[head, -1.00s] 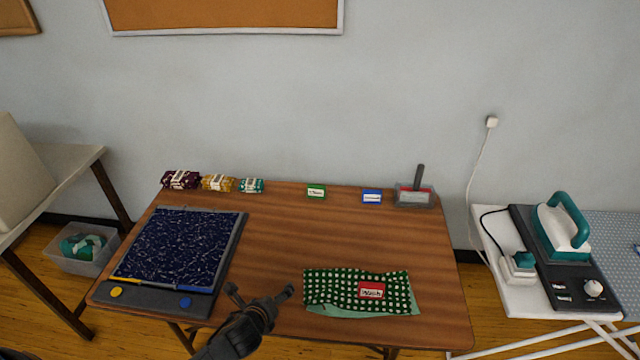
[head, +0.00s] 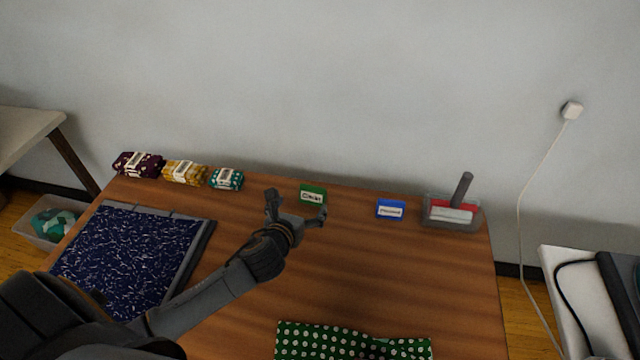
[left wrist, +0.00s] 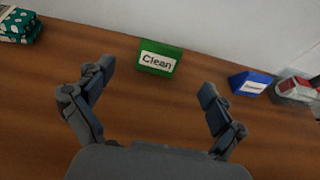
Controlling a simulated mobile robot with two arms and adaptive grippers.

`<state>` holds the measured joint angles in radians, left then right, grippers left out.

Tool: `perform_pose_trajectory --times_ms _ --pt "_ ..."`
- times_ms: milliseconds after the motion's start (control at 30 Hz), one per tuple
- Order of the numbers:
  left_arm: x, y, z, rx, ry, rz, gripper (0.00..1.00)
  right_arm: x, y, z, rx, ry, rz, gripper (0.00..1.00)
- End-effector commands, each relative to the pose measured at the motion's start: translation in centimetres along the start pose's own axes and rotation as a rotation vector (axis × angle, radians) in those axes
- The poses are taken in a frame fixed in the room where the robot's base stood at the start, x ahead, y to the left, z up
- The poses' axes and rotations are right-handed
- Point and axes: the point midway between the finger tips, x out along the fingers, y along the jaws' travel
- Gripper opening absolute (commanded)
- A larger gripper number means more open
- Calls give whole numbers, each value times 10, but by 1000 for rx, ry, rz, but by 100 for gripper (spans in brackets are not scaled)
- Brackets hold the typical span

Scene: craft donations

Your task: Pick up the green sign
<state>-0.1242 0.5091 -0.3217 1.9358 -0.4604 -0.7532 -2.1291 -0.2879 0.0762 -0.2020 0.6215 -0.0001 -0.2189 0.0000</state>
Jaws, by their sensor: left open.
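The green sign (head: 313,194) stands at the back of the wooden table, near the wall. In the left wrist view the green sign (left wrist: 159,58) shows a white label reading "Clean". My left gripper (head: 297,203) is open and empty, just in front of the sign. In the left wrist view the fingers of my left gripper (left wrist: 155,90) are spread wide, with the sign beyond the gap between them and apart from them. My right gripper is not in view.
A blue sign (head: 390,210) and a grey tray with a red-and-white item (head: 452,212) stand to the right. Folded fabric bundles (head: 184,173) lie to the left. A dark blue cloth (head: 130,258) and a green dotted cloth (head: 350,343) lie nearer on the table (head: 400,275).

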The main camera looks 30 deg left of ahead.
Motion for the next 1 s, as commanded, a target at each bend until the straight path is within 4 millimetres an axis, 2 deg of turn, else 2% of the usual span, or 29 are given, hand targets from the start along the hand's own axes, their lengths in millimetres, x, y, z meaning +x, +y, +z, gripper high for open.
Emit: perform_pose_trajectory --times_ms 33,167,433,733,1000 --pt "2 0 0 6 -3 0 94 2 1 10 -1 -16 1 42" --pt "17 0 1 9 -5 1 94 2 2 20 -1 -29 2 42" --pt "69 -1 1 7 -5 1 94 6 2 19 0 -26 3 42" --pt "93 -1 0 5 -4 0 94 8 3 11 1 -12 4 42" --pt "130 -2 -3 6 -4 1 94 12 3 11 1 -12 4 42"
